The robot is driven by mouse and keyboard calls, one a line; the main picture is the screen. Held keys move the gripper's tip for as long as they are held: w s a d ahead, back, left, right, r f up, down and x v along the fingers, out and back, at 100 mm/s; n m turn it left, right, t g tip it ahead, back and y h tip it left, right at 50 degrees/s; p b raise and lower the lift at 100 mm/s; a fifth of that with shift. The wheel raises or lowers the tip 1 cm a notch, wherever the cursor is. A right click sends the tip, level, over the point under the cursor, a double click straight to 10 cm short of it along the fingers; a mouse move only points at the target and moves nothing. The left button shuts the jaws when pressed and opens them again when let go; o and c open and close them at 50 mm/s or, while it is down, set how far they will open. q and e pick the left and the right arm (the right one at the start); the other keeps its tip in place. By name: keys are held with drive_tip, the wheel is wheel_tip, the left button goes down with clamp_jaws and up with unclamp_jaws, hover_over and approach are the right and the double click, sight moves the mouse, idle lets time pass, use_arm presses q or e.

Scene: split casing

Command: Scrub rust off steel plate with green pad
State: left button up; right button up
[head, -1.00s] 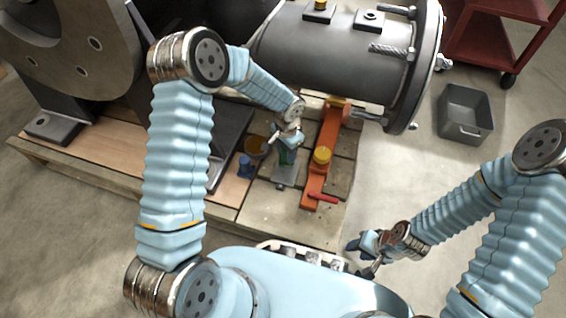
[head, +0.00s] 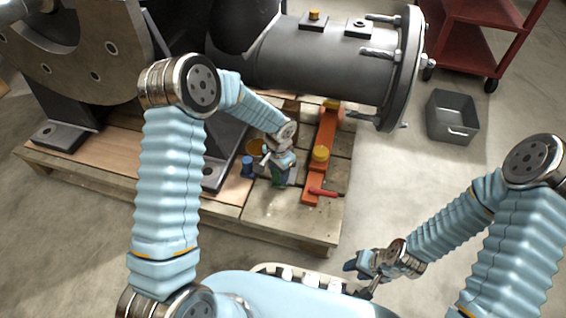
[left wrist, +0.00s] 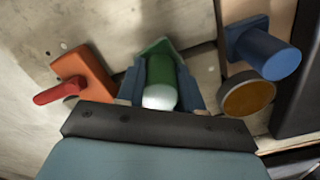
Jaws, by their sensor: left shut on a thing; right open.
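The green pad (left wrist: 158,72) has a rounded green grip with a pale end. It sits between the blue fingers of my left gripper (left wrist: 160,85), which is shut on it. In the head view my left gripper (head: 279,176) points down over the pallet, with a bit of the green pad (head: 279,182) showing below it. The grey steel plate (head: 293,172) is mostly hidden under the gripper; its rust and any contact with the pad cannot be made out. My right gripper (head: 360,278) is open and empty, low over the floor, off the pallet.
Grey casings stand behind. A grey bin (head: 452,116) is on the floor.

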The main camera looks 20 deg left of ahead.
use_arm(q)
wheel_tip(320, 180, up, 2)
drive_tip(key=shift+w+r, duration=0.15)
drive_tip(key=shift+r+p, duration=2.1)
drive_tip(key=shift+r, duration=0.7)
